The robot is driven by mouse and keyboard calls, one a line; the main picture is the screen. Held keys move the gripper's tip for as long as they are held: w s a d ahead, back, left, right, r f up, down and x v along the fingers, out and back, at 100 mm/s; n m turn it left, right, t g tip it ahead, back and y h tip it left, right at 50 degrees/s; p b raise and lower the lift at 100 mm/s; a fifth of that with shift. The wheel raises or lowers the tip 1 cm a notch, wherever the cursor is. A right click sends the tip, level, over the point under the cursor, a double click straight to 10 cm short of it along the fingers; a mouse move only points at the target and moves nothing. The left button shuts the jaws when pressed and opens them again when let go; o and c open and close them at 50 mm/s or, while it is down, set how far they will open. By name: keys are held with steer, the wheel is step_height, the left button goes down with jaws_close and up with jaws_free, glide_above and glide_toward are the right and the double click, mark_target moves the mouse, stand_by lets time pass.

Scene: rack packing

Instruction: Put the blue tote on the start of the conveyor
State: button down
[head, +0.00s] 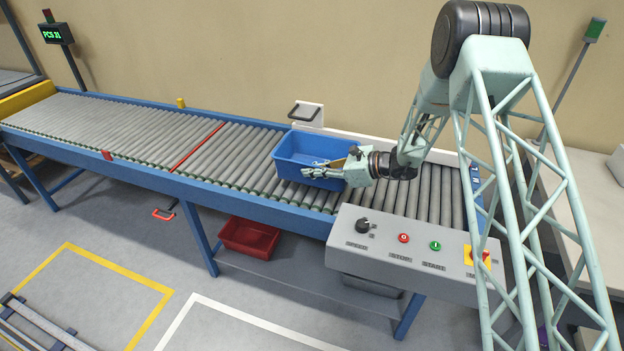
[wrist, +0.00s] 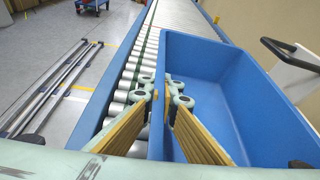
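The blue tote (head: 288,152) sits level on the grey rollers, on the right half of the conveyor (head: 110,117). It looks empty in the wrist view (wrist: 245,100). My gripper (head: 313,172) reaches in from the right at the tote's near side. In the wrist view, the fingers (wrist: 161,87) point forward, one on each side of the tote's left wall. The yellow pads stand apart at their near ends and converge toward the tips.
A control box (head: 400,243) with buttons stands at the conveyor's near right. A red line (head: 198,147) crosses the rollers left of the tote. A white panel with a dark handle (head: 306,115) stands behind the tote. A red bin (head: 249,237) sits below. Rollers to the left are clear.

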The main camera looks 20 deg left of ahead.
mark_target(312, 181)
steer(key=shift+w+d+f+b, duration=0.15)
steer(key=shift+d+f+b, duration=0.05)
steer(key=shift+f, duration=0.4)
steer(key=shift+w+d+f+b, duration=0.15)
steer(key=shift+f+b, duration=0.05)
steer(key=shift+f, duration=0.95)
steer(key=shift+f, duration=0.15)
steer(key=c, duration=2.9)
jaws_free()
steer(key=shift+r, duration=0.2)
steer(key=p+v, duration=0.1)
steer(key=v, duration=1.1)
steer(key=shift+p, duration=0.35)
